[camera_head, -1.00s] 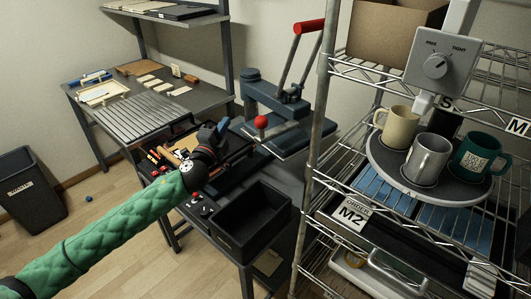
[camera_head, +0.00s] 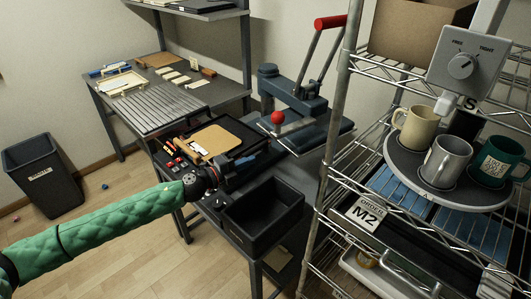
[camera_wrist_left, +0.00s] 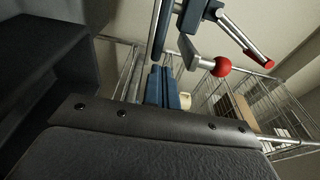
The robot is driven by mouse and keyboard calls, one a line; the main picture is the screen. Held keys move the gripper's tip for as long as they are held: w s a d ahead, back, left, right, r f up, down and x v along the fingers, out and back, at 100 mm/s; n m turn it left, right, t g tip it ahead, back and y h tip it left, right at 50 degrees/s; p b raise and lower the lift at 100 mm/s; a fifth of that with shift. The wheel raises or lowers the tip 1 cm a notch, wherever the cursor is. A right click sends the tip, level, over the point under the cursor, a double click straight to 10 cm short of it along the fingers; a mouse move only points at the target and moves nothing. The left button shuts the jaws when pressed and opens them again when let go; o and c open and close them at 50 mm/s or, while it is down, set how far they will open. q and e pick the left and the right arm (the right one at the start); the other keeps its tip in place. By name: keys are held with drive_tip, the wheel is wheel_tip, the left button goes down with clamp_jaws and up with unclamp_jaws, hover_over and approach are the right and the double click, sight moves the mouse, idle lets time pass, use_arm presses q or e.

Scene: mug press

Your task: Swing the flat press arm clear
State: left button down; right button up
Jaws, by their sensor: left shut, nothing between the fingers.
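The flat press (camera_head: 290,95) is blue-grey and stands on the bench behind the black bin, with a red ball knob (camera_head: 278,117) over its flat plate (camera_head: 318,138) and a lever with a red grip (camera_head: 331,22). In the left wrist view the red knob (camera_wrist_left: 222,66) and the blue press arm (camera_wrist_left: 190,15) show high up. My left gripper (camera_head: 240,163) is shut and empty, low in front of the press, left of the knob and apart from it. Its fingertips are hard to make out. My right gripper is not in view.
A black bin (camera_head: 232,227) stands in front of the press. A wire rack (camera_head: 334,150) rises close on the right, with a round tray (camera_head: 400,163) of cream, silver and teal mugs. A tray with a tan board (camera_head: 212,141) lies behind my left wrist.

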sight(288, 143)
use_arm(q)
drive_tip(key=p+x, duration=0.3)
drive_tip(key=x, duration=0.9)
drive_tip(key=shift+w+d+r, duration=0.1)
drive_tip(key=shift+w+d, duration=0.4)
drive_tip(key=shift+d, duration=0.05)
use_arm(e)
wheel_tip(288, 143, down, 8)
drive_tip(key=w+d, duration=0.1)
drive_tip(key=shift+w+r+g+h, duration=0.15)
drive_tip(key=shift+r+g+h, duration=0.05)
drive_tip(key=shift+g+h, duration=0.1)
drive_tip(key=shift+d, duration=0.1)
use_arm(q)
drive_tip(key=shift+d+p, duration=0.1)
drive_tip(key=shift+p, duration=0.25)
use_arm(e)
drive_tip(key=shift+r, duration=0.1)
